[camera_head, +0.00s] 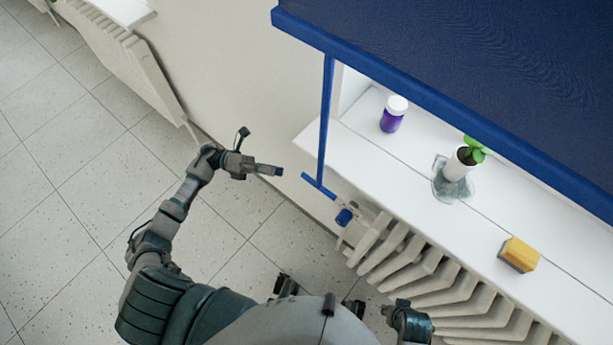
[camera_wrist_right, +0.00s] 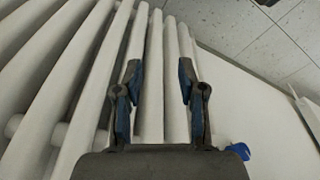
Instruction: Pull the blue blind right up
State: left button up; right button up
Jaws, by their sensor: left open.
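The blue blind (camera_head: 470,50) hangs partly lowered over the window at the upper right, with its bottom bar above the white sill. A blue strap (camera_head: 325,115) hangs from the bar's left corner and ends in a blue crossbar handle (camera_head: 318,186). My left gripper (camera_head: 272,171) is open and empty, a short way left of the handle and not touching it. My right gripper (camera_wrist_right: 159,68) is open with nothing between its fingers, in front of the radiator in the right wrist view. Its fingers do not show clearly in the head view.
A ribbed radiator (camera_head: 420,275) stands below, with a blue knob (camera_head: 344,217). The tiled floor at left is clear.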

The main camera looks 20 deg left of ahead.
aim_at(308, 177)
pick_arm(q)
jog(key=p+x, duration=0.1)
jog(key=x, duration=1)
jog(key=shift+d, duration=0.1)
pick_arm(e)
jog(key=x, duration=0.5)
jog(key=shift+a+f, duration=0.15)
jog(key=shift+f, duration=0.05)
pick_arm(q)
grip_shut()
